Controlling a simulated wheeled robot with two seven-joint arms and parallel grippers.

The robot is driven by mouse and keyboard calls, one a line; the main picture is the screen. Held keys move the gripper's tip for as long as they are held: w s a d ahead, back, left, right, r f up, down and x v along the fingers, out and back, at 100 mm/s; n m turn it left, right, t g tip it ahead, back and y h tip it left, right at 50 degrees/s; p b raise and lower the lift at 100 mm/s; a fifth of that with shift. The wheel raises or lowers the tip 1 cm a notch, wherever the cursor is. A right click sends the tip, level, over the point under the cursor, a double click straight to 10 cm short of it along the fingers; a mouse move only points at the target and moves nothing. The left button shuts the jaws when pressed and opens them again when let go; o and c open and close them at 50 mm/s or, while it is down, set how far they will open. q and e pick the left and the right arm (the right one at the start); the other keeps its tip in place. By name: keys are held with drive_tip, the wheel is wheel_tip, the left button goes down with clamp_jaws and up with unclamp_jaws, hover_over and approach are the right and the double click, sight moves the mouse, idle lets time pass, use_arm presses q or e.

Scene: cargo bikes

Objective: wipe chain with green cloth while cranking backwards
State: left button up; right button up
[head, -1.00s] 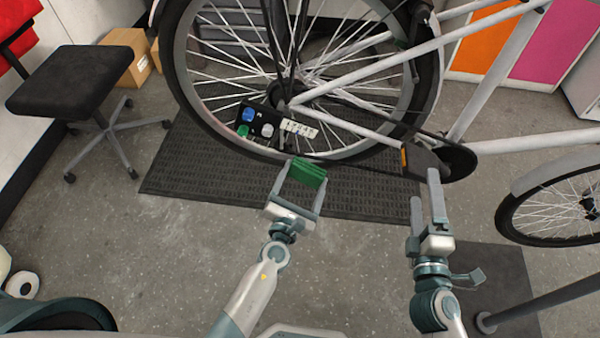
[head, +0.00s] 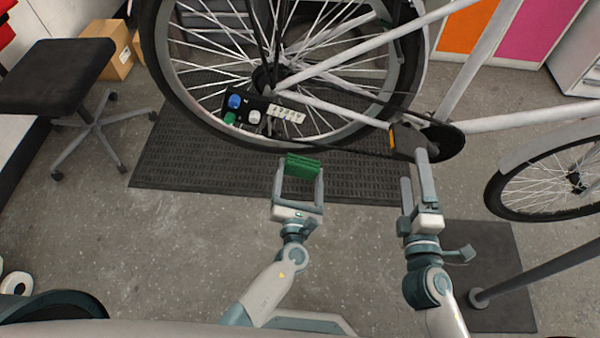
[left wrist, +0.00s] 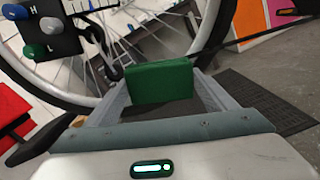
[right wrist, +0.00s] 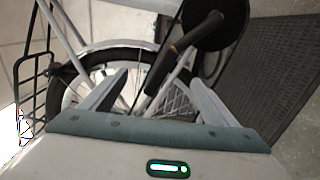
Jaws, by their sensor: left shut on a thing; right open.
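My left gripper (head: 300,172) is shut on the folded green cloth (head: 302,165), just below the chain in the head view. The cloth also shows between the fingers in the left wrist view (left wrist: 160,81). The dark chain (head: 345,150) runs from the rear hub to the chainring (head: 445,141); I cannot tell whether the cloth touches it. The crank arm with its pedal (head: 408,142) points left from the chainring. My right gripper (head: 415,168) is open and empty just below the pedal. The crank and pedal (right wrist: 172,62) show ahead of its fingers in the right wrist view.
The rear wheel (head: 180,85) stands over a dark ribbed mat (head: 165,165). A black panel with coloured knobs (head: 262,110) is near the hub. A black stool (head: 55,75) stands left. The front wheel (head: 540,185) and a stand post (head: 530,280) are right. Floor is clear in front.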

sight(302, 157)
use_arm(q)
drive_tip(key=shift+w, duration=0.2)
drive_tip(key=shift+w, duration=2.55)
use_arm(e)
drive_tip(key=shift+c, duration=0.3)
drive_tip(key=c, duration=1)
drive_tip(key=m, duration=0.2)
drive_tip(key=s+m, duration=0.1)
drive_tip(key=m, duration=0.1)
drive_tip(key=shift+s, duration=0.1)
drive_tip(key=shift+c, duration=0.2)
drive_tip(key=shift+w, duration=0.2)
drive_tip(key=shift+w+a, duration=0.1)
drive_tip(key=shift+w, duration=4.2)
